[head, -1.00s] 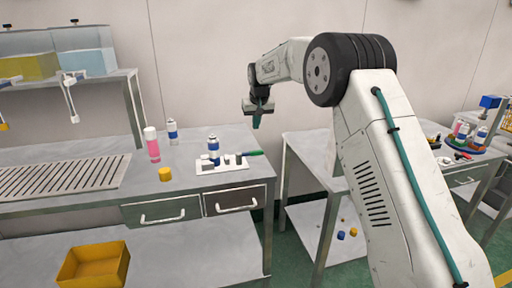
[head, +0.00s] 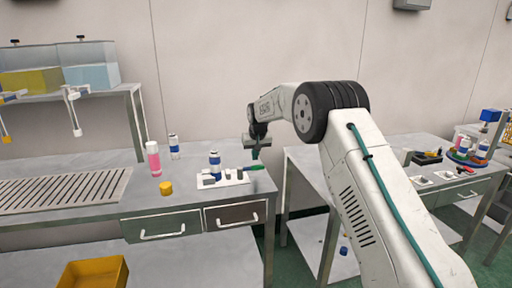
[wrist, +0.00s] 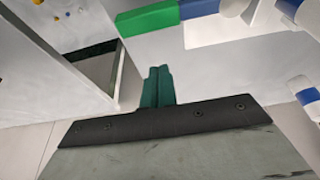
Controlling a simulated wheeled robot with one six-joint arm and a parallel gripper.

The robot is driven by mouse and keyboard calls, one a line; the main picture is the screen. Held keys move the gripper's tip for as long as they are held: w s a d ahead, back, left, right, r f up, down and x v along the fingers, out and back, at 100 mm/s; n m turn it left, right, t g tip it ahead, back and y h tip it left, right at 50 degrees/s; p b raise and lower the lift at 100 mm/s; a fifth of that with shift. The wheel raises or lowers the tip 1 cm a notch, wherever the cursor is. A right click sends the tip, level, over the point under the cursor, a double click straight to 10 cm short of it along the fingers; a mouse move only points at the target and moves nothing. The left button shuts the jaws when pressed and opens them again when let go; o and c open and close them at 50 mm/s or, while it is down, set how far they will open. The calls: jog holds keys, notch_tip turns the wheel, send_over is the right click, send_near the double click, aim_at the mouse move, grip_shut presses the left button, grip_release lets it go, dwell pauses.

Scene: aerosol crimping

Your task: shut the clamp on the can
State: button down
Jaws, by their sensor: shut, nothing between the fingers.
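The can (head: 215,166), blue and white, stands upright in a clamp fixture with a white base plate (head: 238,181) on the left table. The clamp's green handle (head: 252,168) sticks out to the right of the fixture. In the wrist view a green bar (wrist: 148,19) with a blue piece beside it shows at the top, probably the handle. My gripper (head: 256,154), with green fingers, hangs close above the handle in the head view. In the wrist view its fingers (wrist: 157,86) are together and empty, with a visible gap to the green bar. Whether the clamp is closed I cannot tell.
A pink bottle (head: 153,158), another blue-and-white can (head: 174,147) and a yellow cap (head: 166,188) stand left of the fixture. A slatted panel (head: 60,188) lies further left. Drawers (head: 236,214) sit under the table edge. A second table stands to the right.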

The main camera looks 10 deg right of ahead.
jog(key=shift+w+f, duration=0.1)
jog(key=shift+f, duration=0.55)
jog(key=shift+s+r, duration=0.2)
jog(key=shift+s, duration=0.95)
jog(key=shift+s+f, duration=0.1)
jog(key=shift+s, duration=0.65)
